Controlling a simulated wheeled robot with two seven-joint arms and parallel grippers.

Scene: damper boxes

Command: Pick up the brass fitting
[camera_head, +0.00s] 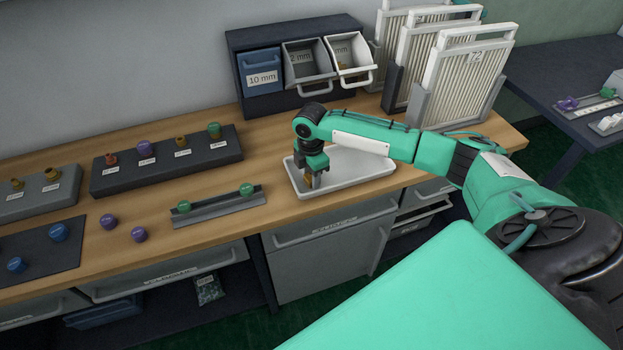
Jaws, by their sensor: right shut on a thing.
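My right gripper (314,180) points down over the left end of the white tray (365,178) on the bench. It is shut on a small brass-coloured piece, the brass fitting (309,180), which shows only partly between the fingers. I cannot tell whether the fitting touches the tray floor. Other brass-coloured fittings stand on the grey block (38,196) at the far left and on the dark block (168,163). My left gripper is not in view.
A rail with two green knobs (215,205) lies left of the tray. Purple pieces (138,234) and a dark mat (40,252) with blue pieces are further left. A bin rack (265,73) and white filter panels (468,75) stand behind. Bare wood lies between rail and tray.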

